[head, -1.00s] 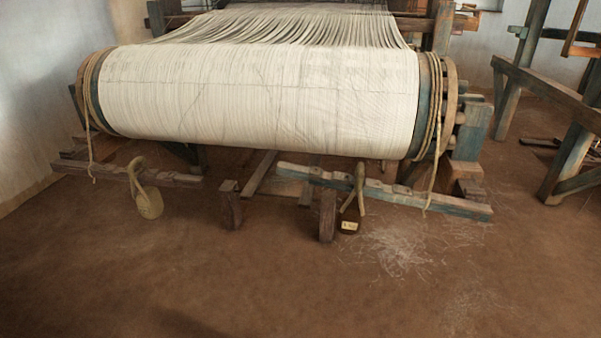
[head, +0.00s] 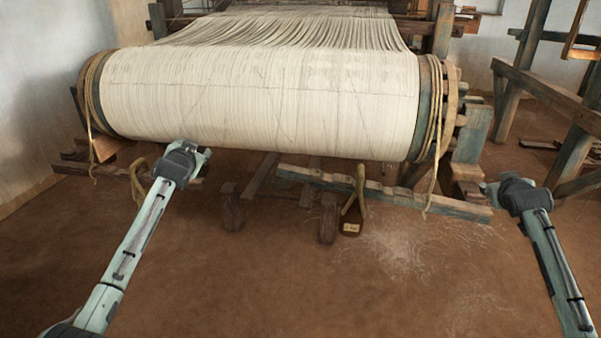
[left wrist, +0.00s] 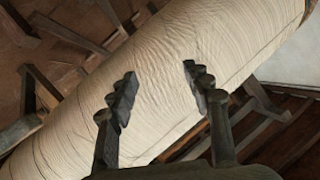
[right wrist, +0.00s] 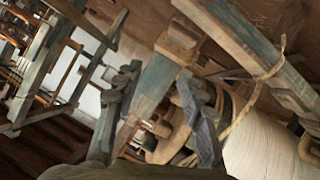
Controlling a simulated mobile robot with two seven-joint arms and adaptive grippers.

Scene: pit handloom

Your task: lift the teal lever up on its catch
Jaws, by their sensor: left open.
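The teal lever (head: 400,193) is a long worn beam under the right half of the cloth roll in the head view, low above the floor, sloping down to the right. A dark weight with a pale label (head: 350,222) hangs near its middle on a tan loop. A catch cannot be made out clearly. My right gripper (head: 488,190) is just beyond the lever's right end, apart from it; its open fingers (right wrist: 158,78) hold nothing. A bluish beam (right wrist: 245,48) in the right wrist view looks like the lever. My left gripper (head: 178,150) is open and empty before the roll (head: 260,95).
A darker lever (head: 75,168) lies at the left, partly behind my left arm. Two short wooden posts (head: 232,208) stand in the middle. Rope (head: 436,150) hangs at the roll's right end. Another timber frame (head: 560,110) stands at the right. The front floor is clear.

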